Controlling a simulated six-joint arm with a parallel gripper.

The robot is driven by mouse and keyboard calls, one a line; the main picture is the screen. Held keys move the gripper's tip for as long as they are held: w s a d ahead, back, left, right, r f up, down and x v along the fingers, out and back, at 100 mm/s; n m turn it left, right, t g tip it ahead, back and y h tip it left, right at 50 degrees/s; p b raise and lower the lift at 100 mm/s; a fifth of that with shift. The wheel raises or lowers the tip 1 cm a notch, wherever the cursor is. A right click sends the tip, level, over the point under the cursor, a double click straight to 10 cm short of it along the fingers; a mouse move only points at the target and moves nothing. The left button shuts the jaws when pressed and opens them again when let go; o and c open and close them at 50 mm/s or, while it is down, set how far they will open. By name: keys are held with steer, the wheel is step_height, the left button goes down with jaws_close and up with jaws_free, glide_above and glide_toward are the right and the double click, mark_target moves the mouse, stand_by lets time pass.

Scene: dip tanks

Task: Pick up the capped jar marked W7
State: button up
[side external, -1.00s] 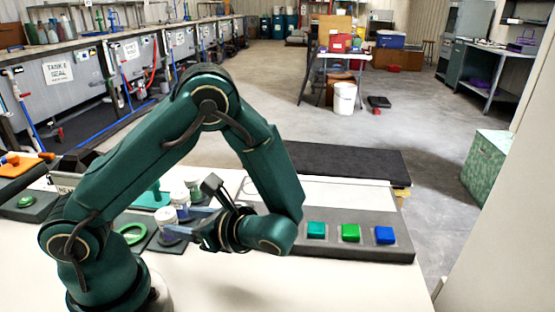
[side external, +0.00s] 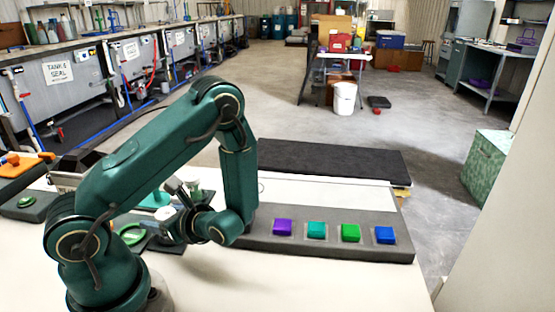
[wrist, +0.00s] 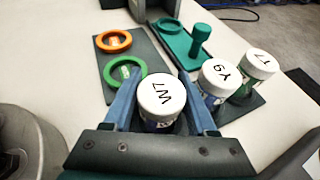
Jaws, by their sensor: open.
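The capped jar marked W7 (wrist: 162,92) has a white lid with its black mark rotated in the wrist view. My gripper (wrist: 160,86) is open, with one blue finger on the left of this jar and one on the right. I cannot tell whether either finger touches it. In the side view my gripper (side external: 176,214) is low over the bench, and my arm partly hides the jars there. Two more white-capped jars, the nearer one (wrist: 218,76) and the farther one (wrist: 256,66), stand to the right of W7 in the wrist view.
A green ring (wrist: 125,73) and an orange ring (wrist: 114,41) lie on a dark mat (wrist: 101,56) beyond the left finger. A teal handled piece (wrist: 200,38) stands behind the jars. A dark panel with coloured blocks (side external: 340,250) lies to the right.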

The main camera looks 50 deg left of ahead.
jaws_close()
steer(key=shift+r, duration=0.1)
